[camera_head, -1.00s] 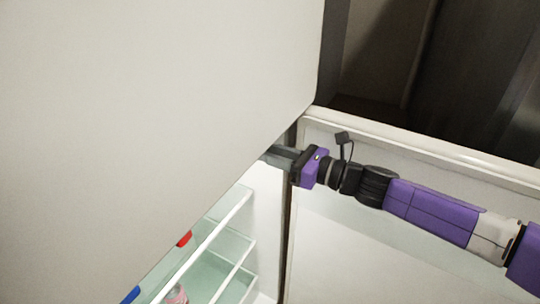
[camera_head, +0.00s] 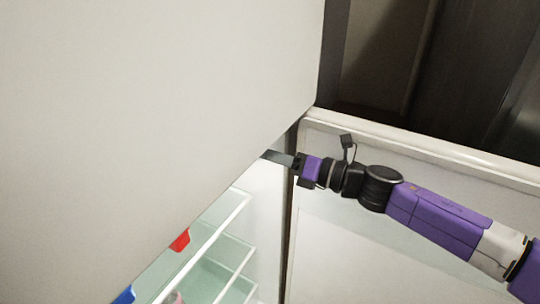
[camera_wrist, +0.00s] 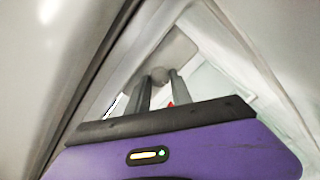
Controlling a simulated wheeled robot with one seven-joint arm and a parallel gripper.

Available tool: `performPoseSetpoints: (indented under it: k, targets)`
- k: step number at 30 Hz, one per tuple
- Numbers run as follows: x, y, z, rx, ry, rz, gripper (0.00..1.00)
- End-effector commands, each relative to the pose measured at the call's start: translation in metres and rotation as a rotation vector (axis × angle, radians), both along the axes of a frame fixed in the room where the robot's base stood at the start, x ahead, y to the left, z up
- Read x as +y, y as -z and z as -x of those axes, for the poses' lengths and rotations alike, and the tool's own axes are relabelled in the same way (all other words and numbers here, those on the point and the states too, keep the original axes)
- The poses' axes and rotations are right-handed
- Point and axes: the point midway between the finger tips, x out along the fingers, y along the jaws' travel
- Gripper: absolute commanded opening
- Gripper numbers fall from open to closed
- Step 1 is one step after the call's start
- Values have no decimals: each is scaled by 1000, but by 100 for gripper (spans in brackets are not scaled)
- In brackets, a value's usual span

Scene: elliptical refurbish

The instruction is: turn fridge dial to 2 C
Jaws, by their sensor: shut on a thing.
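In the head view my gripper (camera_head: 278,158) reaches left into the open fridge. Its fingertips and the dial are hidden there behind a large pale panel. I cannot read any temperature marks on the dial.
The pale panel (camera_head: 150,100) fills the upper left of the head view. Glass shelves (camera_head: 218,240) hold a red item (camera_head: 180,240) and a blue item (camera_head: 125,294). A white open door (camera_head: 400,240) stands behind my arm.

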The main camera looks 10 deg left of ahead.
Motion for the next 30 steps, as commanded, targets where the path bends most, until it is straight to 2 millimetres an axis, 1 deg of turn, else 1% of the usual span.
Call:
performPoseSetpoints:
  k: [13, 14, 15, 17, 26, 30]
  targets:
    - [-2, -2, -2, 12, 6, -8, 0]
    - [-2, -2, -2, 12, 6, -8, 29]
    - [-2, -2, -2, 12, 6, -8, 36]
    - [-2, -2, -2, 12, 5, -7, 48]
    - [-1, -1, -1, 12, 2, -5, 48]
    - [-10, 0, 2, 12, 4, -7, 48]
